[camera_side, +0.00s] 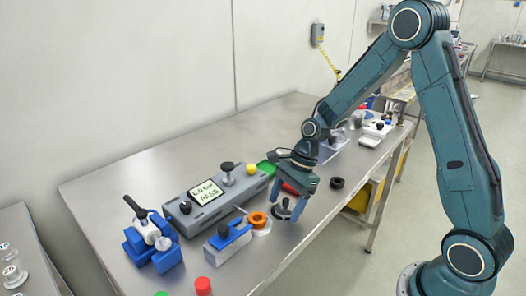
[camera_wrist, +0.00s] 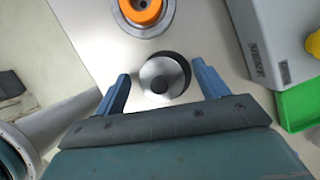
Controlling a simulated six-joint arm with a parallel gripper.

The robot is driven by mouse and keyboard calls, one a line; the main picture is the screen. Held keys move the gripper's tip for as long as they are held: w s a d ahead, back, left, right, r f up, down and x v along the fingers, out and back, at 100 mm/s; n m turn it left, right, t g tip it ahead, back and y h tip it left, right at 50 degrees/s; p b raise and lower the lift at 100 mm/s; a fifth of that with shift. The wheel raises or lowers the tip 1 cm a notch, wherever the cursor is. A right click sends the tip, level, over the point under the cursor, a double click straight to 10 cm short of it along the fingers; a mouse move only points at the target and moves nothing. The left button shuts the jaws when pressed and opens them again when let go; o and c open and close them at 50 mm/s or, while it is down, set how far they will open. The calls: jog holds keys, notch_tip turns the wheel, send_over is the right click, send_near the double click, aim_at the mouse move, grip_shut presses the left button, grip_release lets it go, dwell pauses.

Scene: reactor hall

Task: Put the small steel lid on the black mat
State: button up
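The small steel lid (camera_wrist: 152,68) is a round, shiny disc with a black knob in its middle. In the wrist view a dark round patch, which looks like the black mat (camera_wrist: 183,64), shows past its upper right edge. The lid appears to lie over most of this patch, off-centre; I cannot tell the exact contact. My gripper (camera_wrist: 161,86) is open, with one finger on each side of the lid and gaps between. In the side view my gripper (camera_side: 284,211) is low over the table around the lid, which it partly hides.
An orange ring on a steel base (camera_side: 260,222) stands close beside the lid. A grey gauge box (camera_side: 210,203), a blue-topped block (camera_side: 228,241) and a blue clamp (camera_side: 152,243) stand to the left. A black round piece (camera_side: 337,183) lies to the right. The front table edge is close.

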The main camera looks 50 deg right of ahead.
jog(key=shift+r, duration=0.2)
jog(key=v, duration=1.2)
dwell(0.7)
jog(key=s+a+r+n+t+h, duration=0.2)
jog(key=s+r+n, duration=0.2)
jog(key=s+n, duration=0.6)
jog(key=s+a+r+n+t+h, duration=0.2)
jog(key=s+r+n, duration=0.3)
jog(key=s+n, duration=0.5)
jog(key=shift+s+a+n, duration=0.2)
jog(key=shift+a+n, duration=0.2)
jog(key=shift+n, duration=0.1)
